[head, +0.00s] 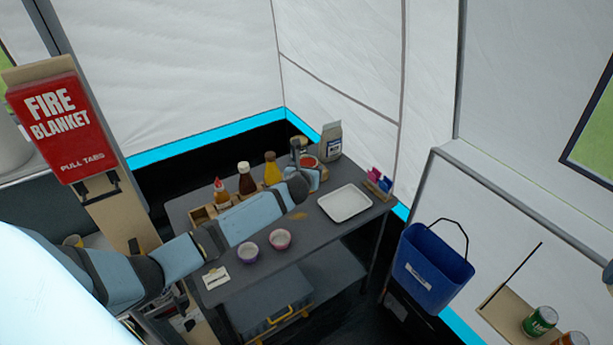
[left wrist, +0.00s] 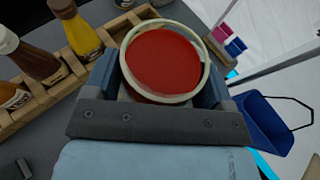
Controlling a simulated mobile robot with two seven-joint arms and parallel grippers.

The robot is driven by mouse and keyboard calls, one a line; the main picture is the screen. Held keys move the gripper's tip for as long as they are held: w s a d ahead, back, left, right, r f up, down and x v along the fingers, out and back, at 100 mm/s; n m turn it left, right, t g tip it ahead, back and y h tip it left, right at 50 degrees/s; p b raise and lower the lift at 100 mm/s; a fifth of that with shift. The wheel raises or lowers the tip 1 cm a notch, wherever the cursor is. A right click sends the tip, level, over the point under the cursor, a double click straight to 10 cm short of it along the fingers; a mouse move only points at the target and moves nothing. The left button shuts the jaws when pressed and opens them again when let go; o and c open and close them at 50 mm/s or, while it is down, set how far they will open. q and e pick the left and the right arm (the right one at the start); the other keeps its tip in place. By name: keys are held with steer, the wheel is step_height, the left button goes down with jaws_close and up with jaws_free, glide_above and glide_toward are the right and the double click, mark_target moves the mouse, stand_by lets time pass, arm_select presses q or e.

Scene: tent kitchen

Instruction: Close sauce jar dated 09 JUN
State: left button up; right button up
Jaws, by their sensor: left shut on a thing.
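An open jar of red sauce (left wrist: 165,62) with a pale rim is between the fingers of my left gripper (left wrist: 160,82) in the left wrist view. The fingers are shut on its sides. No lid is on it, and its date label does not show. In the head view the jar (head: 308,162) is at the back of the dark table, partly hidden by my left gripper (head: 314,178). No loose lid can be made out clearly. My right gripper is not in view.
Sauce bottles (head: 246,180) stand in a wooden rack (head: 203,214) left of the jar. A white tray (head: 345,203) lies to the right and a bag (head: 331,142) stands behind. Two small bowls (head: 280,239) are near the front. A blue bucket (head: 432,268) hangs beyond the table's right side.

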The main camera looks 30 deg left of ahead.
arm_select(q)
steer(key=shift+r, duration=0.8)
steer(key=shift+d, duration=0.1)
stand_by(0.4)
